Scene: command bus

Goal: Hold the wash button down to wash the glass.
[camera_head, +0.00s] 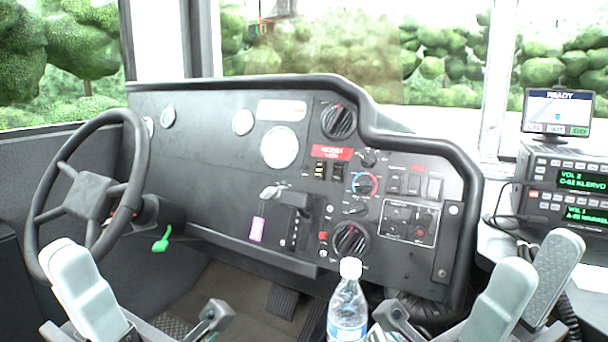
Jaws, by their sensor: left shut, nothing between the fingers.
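The black dashboard panel (210,130) holds gauges, large knobs, switches and labels. Their lettering is too small to read, so I cannot tell which control is the wash button. A small red control (323,237) sits beside the lower big knob (350,241). The windshield glass (330,62) shows a brownish see-through patch behind the dashboard. My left gripper (62,258) is at the lower left, in front of the steering wheel's lower rim, shut and empty. My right gripper (540,254) is at the lower right, its two grey fingers apart and empty, away from the panel.
The steering wheel (135,172) stands at the left. A clear bottle with a white cap (347,312) stands at the bottom middle. A radio (568,180) with a small screen (557,108) stands at the right. A green key-like item (162,238) hangs under the wheel.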

